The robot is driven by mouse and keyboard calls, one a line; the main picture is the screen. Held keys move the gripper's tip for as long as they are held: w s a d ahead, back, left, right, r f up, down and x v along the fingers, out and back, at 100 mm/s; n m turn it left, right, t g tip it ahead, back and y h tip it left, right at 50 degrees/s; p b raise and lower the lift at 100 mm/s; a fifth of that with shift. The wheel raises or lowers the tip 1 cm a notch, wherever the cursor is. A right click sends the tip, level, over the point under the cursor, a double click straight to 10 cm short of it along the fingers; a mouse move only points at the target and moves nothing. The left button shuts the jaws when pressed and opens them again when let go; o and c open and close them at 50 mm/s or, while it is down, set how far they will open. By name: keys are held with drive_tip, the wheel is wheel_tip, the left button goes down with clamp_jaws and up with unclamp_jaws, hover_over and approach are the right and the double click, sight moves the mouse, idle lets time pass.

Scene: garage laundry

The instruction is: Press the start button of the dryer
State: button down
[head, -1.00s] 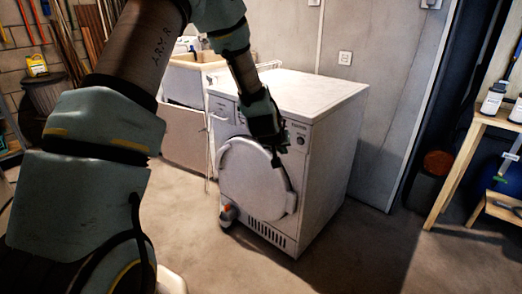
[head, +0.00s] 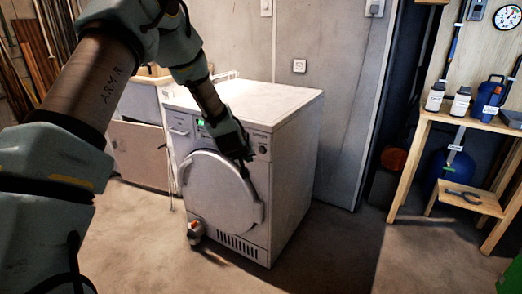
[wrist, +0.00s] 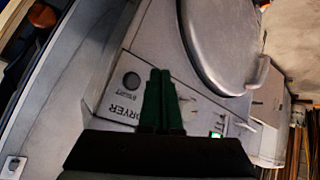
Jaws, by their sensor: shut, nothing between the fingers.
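The white dryer (head: 295,150) stands in the middle of the head view, its round door closed. Its start button (wrist: 131,82) is a dark round knob marked START beside the DRYER label in the wrist view; in the head view the button (head: 263,150) sits at the panel's right end. A small green display (head: 200,122) is lit on the panel, and the display (wrist: 216,134) also shows in the wrist view. My gripper (wrist: 160,70) is shut and empty, its fingertips in front of the panel beside the button in the picture. I cannot tell whether they touch the panel.
A sink cabinet (head: 140,150) stands close on the dryer's left. A wooden shelf (head: 455,118) with bottles is at the right. The floor right of the dryer is clear.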

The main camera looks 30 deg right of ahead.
drive_tip(key=shift+w+d+p, duration=0.15)
drive_tip(key=shift+w+d, duration=0.2)
drive_tip(key=shift+d, duration=0.35)
drive_tip(key=shift+w+d+p, duration=0.1)
drive_tip(key=shift+w+d, duration=0.3)
drive_tip(key=shift+d, duration=0.3)
drive_tip(key=shift+w+d+p, duration=0.15)
drive_tip(key=shift+w+d, duration=0.2)
drive_tip(key=shift+d, duration=0.35)
drive_tip(key=shift+d, duration=0.1)
idle(0.4)
drive_tip(key=shift+w+d, duration=0.25)
drive_tip(key=shift+w+d, duration=0.15)
drive_tip(key=shift+d, duration=0.25)
idle(0.7)
drive_tip(key=shift+a, duration=0.1)
drive_tip(key=shift+s+a, duration=0.4)
drive_tip(key=shift+a, duration=0.25)
drive_tip(key=shift+s+a+b, duration=0.35)
drive_tip(key=shift+s+a, duration=0.05)
drive_tip(key=shift+a, duration=0.35)
drive_tip(key=shift+s+a+b, duration=0.3)
drive_tip(key=shift+s+a, duration=0.1)
drive_tip(key=shift+a, duration=0.3)
drive_tip(key=shift+s+a+b, duration=0.35)
drive_tip(key=shift+s+a, duration=0.05)
drive_tip(key=shift+a, duration=0.35)
